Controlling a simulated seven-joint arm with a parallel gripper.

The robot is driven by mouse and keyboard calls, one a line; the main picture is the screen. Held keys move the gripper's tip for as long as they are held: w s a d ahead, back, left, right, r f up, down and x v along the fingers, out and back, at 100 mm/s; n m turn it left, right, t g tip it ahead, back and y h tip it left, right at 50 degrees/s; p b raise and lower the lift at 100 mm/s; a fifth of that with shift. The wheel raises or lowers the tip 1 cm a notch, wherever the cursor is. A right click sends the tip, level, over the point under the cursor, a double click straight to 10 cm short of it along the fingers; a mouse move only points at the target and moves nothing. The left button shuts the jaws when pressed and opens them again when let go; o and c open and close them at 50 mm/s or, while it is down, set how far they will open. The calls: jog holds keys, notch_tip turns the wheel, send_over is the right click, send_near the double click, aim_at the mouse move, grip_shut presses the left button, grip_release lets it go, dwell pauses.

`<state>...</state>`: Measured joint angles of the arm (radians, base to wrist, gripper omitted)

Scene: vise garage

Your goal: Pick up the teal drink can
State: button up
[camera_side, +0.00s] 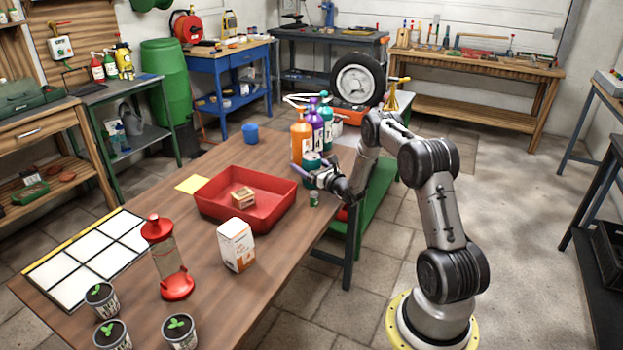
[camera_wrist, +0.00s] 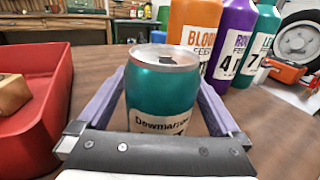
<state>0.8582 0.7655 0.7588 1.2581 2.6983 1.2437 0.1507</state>
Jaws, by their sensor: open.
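The teal drink can (camera_wrist: 163,92) stands upright in the wrist view, its silver lid at the top and a pale label low on its front. My gripper (camera_wrist: 162,88) is open, with one lilac finger on each side of the can. Whether the fingers touch it cannot be told. The gripper's palm bar hides the can's base. In the side view my gripper (camera_side: 310,168) is at the table's right edge, around the teal can (camera_side: 311,159), which is partly hidden by it.
Orange, purple and teal bottles (camera_side: 300,138) stand close behind the can. A red tray (camera_side: 268,212) holding a small box (camera_side: 243,197) is to the left. A white carton (camera_side: 236,246) is nearer the front.

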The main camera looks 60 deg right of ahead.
jog(key=shift+w+d, duration=0.15)
jog(key=shift+w, duration=0.1)
jog(key=c, duration=1.2)
jog(key=shift+r, duration=0.1)
